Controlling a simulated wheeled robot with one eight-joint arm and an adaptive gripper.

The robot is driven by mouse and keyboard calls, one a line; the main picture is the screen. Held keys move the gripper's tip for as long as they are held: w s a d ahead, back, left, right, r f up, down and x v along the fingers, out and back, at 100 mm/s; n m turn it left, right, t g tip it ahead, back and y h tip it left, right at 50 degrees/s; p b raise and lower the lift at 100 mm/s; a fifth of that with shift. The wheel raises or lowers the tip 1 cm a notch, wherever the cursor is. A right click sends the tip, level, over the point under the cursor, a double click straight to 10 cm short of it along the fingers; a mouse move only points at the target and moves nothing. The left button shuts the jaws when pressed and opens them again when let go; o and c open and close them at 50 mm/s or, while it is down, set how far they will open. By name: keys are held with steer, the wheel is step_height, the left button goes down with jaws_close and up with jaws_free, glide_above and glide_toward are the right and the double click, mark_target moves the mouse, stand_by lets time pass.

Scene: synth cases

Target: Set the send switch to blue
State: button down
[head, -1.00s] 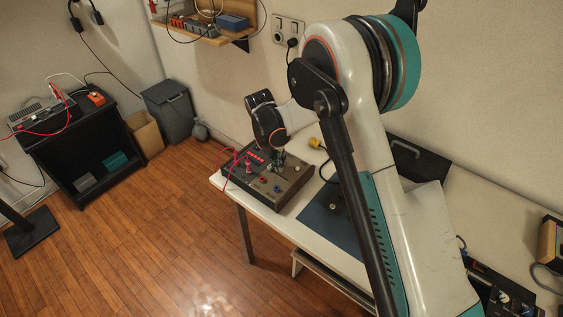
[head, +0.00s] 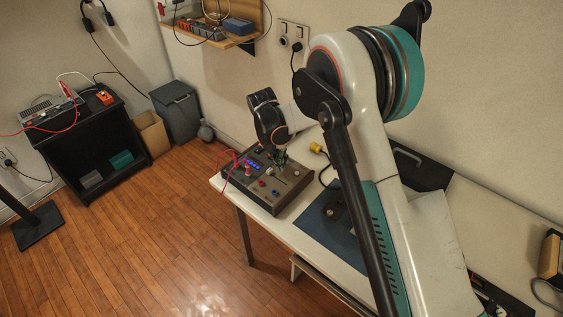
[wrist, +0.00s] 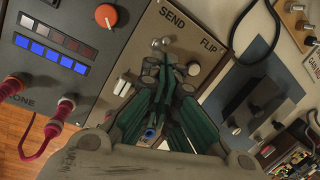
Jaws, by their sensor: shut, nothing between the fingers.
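The grey-brown box (head: 290,188) stands on the near left end of the white table. Its panel shows in the wrist view (wrist: 205,30) with the words SEND and FLIP. The send switch (wrist: 159,44), a small silver lever with a round tip, is below the word SEND. A similar lever (wrist: 194,69) is below FLIP. My gripper (wrist: 172,62) is shut and empty, its green fingers pointing at the panel close to both levers. I cannot tell whether it touches either. It also shows over the box in the head view (head: 281,158). The lower row of lights (wrist: 52,55) glows blue; the upper row is dim.
Pink-red plugs and cables (wrist: 65,107) stand up from the dark left part of the box. A blue mat (head: 322,222) with a dark block lies to the right. The wall is close behind the table.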

steer(key=shift+r, duration=0.1)
steer(key=shift+r+p, duration=0.35)
steer(key=shift+r, duration=0.35)
steer(key=v, duration=1.2)
steer(key=shift+s+d, duration=0.1)
steer(key=shift+d, duration=0.05)
